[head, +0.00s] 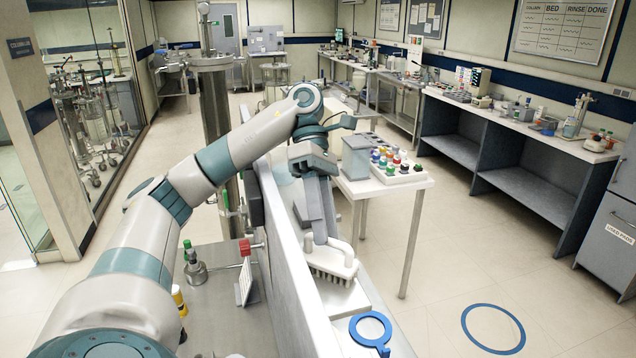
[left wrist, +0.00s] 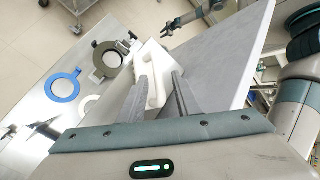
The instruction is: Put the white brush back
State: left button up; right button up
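The white brush (head: 332,261) has a looped handle and pale bristles pointing down. It is at the narrow white bench beyond the low partition wall; I cannot tell whether it rests there or hangs just above. My left gripper (head: 322,236) reaches down to its handle. In the left wrist view the two grey fingers (left wrist: 160,80) stand apart, with the white handle (left wrist: 151,88) between them and a gap beside it. At the top of that view a small dark two-pronged end on a grey link may be my right gripper (left wrist: 170,28); it is too small to judge.
The partition wall (head: 291,265) rises close to the left. A side table (head: 385,187) carries a grey box (head: 357,157) and several colored-cap bottles.

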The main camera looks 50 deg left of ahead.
pick_arm(q)
jog(key=v, duration=1.1)
jog(key=shift+a+r, duration=0.15)
jog(key=shift+r, duration=0.2)
dwell(0.9)
